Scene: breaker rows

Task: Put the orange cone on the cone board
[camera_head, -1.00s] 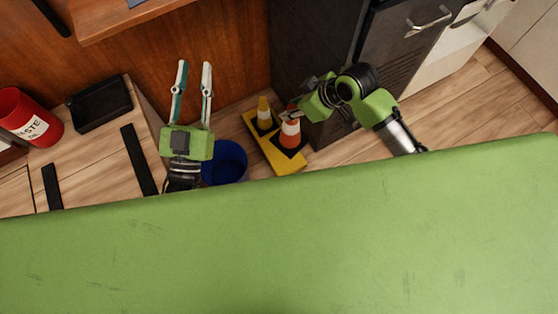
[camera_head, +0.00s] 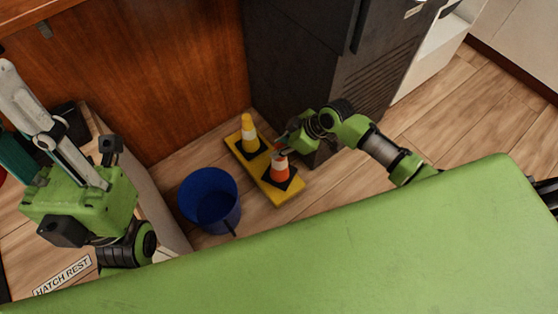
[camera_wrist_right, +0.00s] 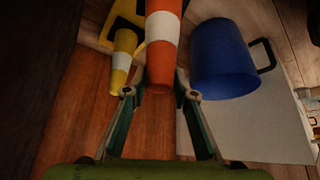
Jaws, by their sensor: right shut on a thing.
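The orange cone (camera_head: 279,170), with a white band and a black square base, stands upright at the front half of the yellow cone board (camera_head: 292,198). I cannot tell whether its base touches the board. My right gripper (camera_head: 284,150) is shut on the cone's top. In the right wrist view the orange cone (camera_wrist_right: 163,42) sits between the fingertips (camera_wrist_right: 160,94), its base out of frame. A yellow cone (camera_head: 249,134) stands at the board's other end. My left gripper (camera_head: 12,108) is open and empty at the far left, close to the camera.
A blue bucket (camera_head: 210,198) stands on the wood floor left of the board. A dark cabinet (camera_head: 300,75) rises behind the board and right arm. A brown wood panel (camera_head: 150,75) is at the back left. Floor is free at the right (camera_head: 470,115).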

